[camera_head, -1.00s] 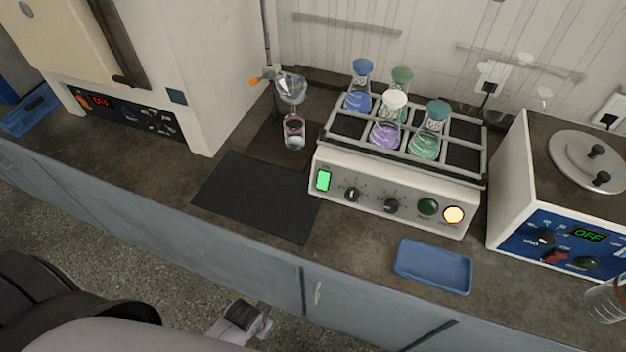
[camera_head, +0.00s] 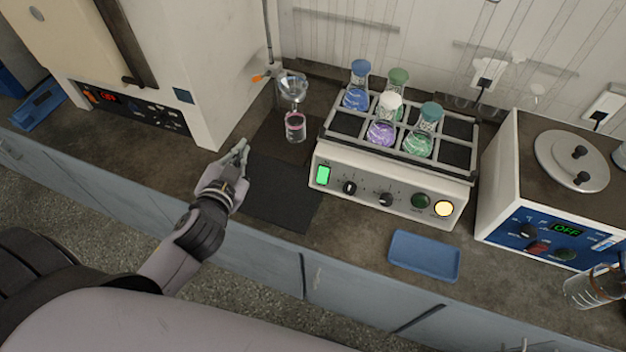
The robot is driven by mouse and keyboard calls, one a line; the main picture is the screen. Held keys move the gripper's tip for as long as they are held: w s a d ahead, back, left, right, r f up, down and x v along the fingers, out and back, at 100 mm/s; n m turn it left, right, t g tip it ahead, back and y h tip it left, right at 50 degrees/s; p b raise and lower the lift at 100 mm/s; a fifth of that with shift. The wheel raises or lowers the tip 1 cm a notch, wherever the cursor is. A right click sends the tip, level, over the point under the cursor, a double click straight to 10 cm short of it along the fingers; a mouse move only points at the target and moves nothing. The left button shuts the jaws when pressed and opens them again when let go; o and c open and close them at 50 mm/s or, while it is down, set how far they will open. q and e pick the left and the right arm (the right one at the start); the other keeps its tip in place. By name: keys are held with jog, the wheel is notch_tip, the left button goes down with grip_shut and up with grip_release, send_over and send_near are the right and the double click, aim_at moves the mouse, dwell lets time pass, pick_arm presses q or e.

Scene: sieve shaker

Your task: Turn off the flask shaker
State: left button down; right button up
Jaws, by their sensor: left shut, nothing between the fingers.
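The flask shaker (camera_head: 392,190) stands at the middle right of the bench, a white box with a rack of several stoppered flasks on top. On its front, a green switch (camera_head: 323,174) is lit at the left end. Two black knobs, a dark green button (camera_head: 421,201) and a lit yellow button (camera_head: 444,208) follow to the right. My left gripper (camera_head: 243,149) is shut and empty, above the bench left of the shaker and apart from it. My right gripper is not in view.
A black mat (camera_head: 276,194) lies left of the shaker, with a funnel and small flask (camera_head: 295,127) behind it. A blue tray (camera_head: 424,256) lies in front. A white bath unit reading OFF (camera_head: 560,228) stands right, near a glass beaker (camera_head: 590,287). An oven stands left.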

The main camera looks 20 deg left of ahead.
aim_at(323, 175)
pick_arm(q)
jog(key=w+d+r+m+t+h, duration=0.1)
jog(key=w+d+r+m+h, duration=0.25)
jog(key=d+m+h, duration=0.6)
jog(key=s+a+f+m+g+h, duration=0.2)
jog(key=s+f+m+g+h, duration=0.1)
jog(key=s+f+m+g, duration=0.3)
notch_tip(323, 175, down, 3)
jog(key=m+g, duration=0.2)
jog(key=m, duration=0.1)
jog(key=shift+a+g, duration=0.25)
jog(key=shift+g, duration=0.05)
jog(key=shift+w+h, duration=0.1)
jog(key=shift+h, duration=0.15)
jog(key=x, duration=0.4)
jog(key=a+p+x, duration=0.1)
jog(key=x, duration=0.3)
jog(key=w+f+p+x, duration=0.1)
jog(key=x, duration=0.3)
jog(key=shift+w+a, duration=0.15)
jog(key=shift+w+f, duration=0.3)
jog(key=shift+w, duration=0.05)
